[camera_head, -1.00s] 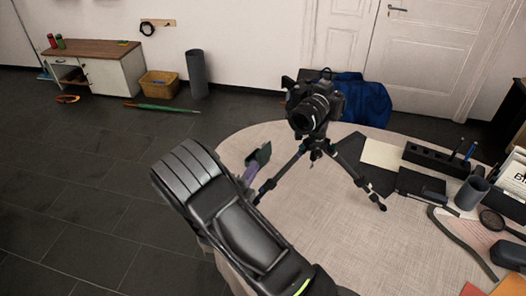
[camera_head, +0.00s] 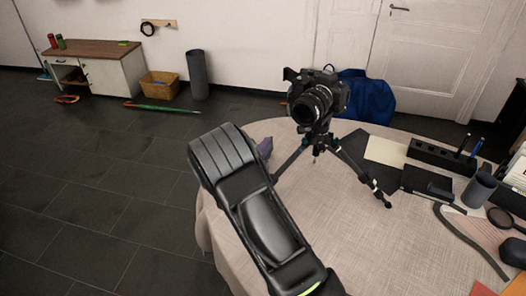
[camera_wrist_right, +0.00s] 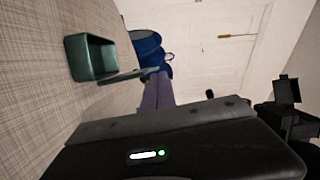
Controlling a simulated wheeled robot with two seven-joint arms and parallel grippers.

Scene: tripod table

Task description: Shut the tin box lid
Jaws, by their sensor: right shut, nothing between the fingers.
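The tin box (camera_wrist_right: 82,60) is dark green and shows in the right wrist view, on the table at the upper left of that sideways picture. Its lid (camera_wrist_right: 122,76) is open and stands out from the box's edge, away from the tabletop. My right gripper has purple fingers (camera_wrist_right: 157,90), which are shut and empty. Their tips appear close to the lid's outer end; I cannot tell whether they touch. In the head view only a bit of the purple fingers (camera_head: 265,147) shows beyond my right arm, and the box is hidden there. My left gripper is out of view.
A black camera (camera_head: 317,98) on a tripod (camera_head: 352,170) stands on the round table (camera_head: 330,235), just right of my right arm. A dark pen holder (camera_head: 440,157), a grey cup (camera_head: 479,188) and papers lie farther right.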

